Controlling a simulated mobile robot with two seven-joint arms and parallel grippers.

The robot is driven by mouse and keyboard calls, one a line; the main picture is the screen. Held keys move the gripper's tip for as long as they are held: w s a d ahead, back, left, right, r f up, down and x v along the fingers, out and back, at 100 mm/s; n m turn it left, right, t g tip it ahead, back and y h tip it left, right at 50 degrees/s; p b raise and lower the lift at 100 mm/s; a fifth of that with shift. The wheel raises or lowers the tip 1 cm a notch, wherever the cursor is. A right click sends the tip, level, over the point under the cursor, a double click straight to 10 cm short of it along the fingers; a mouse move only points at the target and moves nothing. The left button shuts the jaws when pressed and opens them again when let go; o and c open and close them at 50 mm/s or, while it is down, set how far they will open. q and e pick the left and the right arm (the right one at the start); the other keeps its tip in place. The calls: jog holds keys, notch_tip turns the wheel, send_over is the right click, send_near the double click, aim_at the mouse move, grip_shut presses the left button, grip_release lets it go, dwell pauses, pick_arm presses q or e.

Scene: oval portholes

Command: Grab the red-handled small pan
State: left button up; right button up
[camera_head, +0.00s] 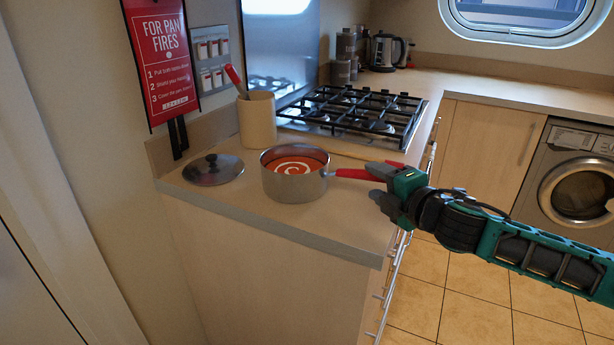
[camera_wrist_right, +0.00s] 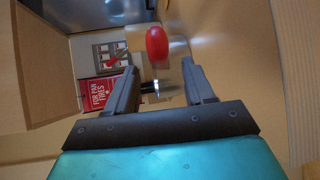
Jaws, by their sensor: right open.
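The small pan (camera_head: 293,184) is a grey metal pot holding red soup with a white swirl. It stands upright on the counter near the front edge. Its red handle (camera_head: 352,174) points right, toward my right gripper (camera_head: 376,183). The gripper is open, with its fingers at the handle's far end. In the right wrist view the red handle end (camera_wrist_right: 157,46) shows between and just beyond the two open fingertips (camera_wrist_right: 160,70). I cannot tell whether a finger touches it. My left gripper is not in view.
A gas hob (camera_head: 352,113) is behind to the right. A red sign (camera_head: 160,60) hangs at the left. The counter's front edge (camera_head: 290,240) is close.

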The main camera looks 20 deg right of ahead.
aim_at(372, 177)
jog(key=shift+w+f, duration=0.2)
jog(key=shift+w, duration=0.8)
jog(key=shift+w+f, duration=0.2)
jog(key=shift+w, duration=0.8)
grip_shut()
jog(key=shift+r, duration=0.25)
